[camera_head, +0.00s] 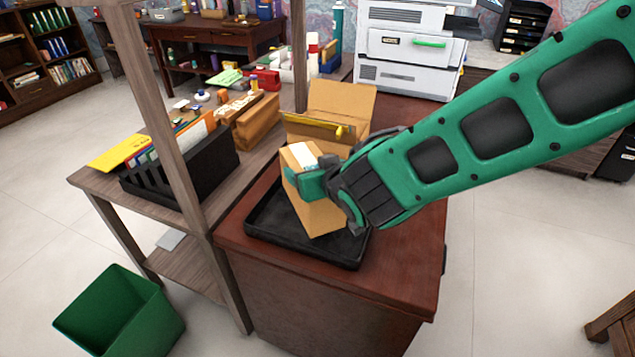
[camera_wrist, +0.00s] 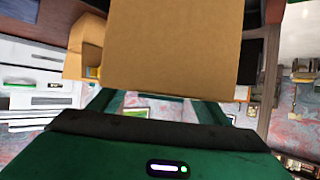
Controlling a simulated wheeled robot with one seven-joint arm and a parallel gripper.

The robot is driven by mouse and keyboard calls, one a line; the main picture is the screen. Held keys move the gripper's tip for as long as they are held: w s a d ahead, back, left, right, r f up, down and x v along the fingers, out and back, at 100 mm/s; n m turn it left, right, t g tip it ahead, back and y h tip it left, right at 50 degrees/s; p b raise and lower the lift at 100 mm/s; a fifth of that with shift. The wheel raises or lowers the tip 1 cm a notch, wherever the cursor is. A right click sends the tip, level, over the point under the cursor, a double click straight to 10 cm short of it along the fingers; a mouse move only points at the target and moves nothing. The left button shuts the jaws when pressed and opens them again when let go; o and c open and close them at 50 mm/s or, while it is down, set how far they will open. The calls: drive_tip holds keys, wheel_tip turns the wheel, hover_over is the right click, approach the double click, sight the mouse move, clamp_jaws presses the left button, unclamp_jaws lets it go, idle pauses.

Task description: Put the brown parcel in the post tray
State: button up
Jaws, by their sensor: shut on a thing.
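The brown parcel (camera_head: 322,216) is a cardboard box with a white label on its top. My green gripper (camera_head: 322,183) is shut on it and holds it tilted over the black post tray (camera_head: 262,235). The arm and parcel hide part of the tray. I cannot tell whether the parcel's lower end touches the tray floor. In the wrist view the parcel (camera_wrist: 172,45) fills the upper middle, between the fingers.
An open cardboard box (camera_head: 340,100) stands just behind the tray. A black file rack (camera_head: 185,165) stands on the wooden shelf to the left, with an upright post (camera_head: 160,110) in front. A printer (camera_head: 410,50) is at the back. A green bin (camera_head: 120,315) stands on the floor.

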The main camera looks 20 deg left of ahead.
drive_tip(key=shift+w+d+f, duration=0.1)
drive_tip(key=shift+w+f, duration=0.2)
drive_tip(key=shift+f, duration=0.55)
drive_tip(key=shift+w+d+f, duration=0.1)
drive_tip(key=shift+w+f, duration=0.25)
drive_tip(key=shift+f, duration=0.55)
drive_tip(key=shift+w+d+f, duration=0.1)
drive_tip(key=shift+w+f, duration=0.2)
drive_tip(key=shift+f, duration=0.55)
drive_tip(key=o, duration=1.8)
drive_tip(key=shift+f, duration=0.1)
